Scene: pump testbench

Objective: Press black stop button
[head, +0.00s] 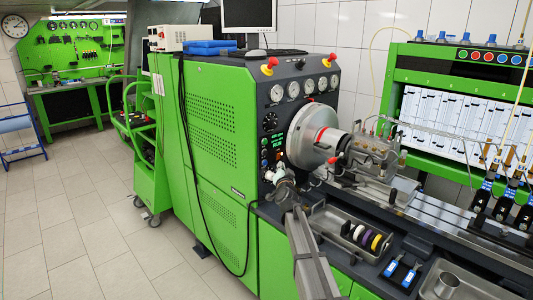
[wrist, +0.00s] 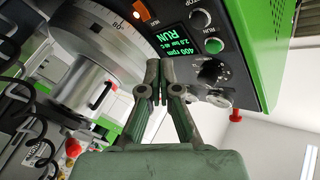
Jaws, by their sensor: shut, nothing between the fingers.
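The control panel of the green pump testbench (head: 215,125) carries a green-lit display (head: 278,140), also in the wrist view (wrist: 180,40), reading RUN and 400 rpm. A dark rotary knob (wrist: 213,72) is on the same panel.
The large round chuck (head: 312,135) is close to the right of the panel. The tiled floor at left is clear.

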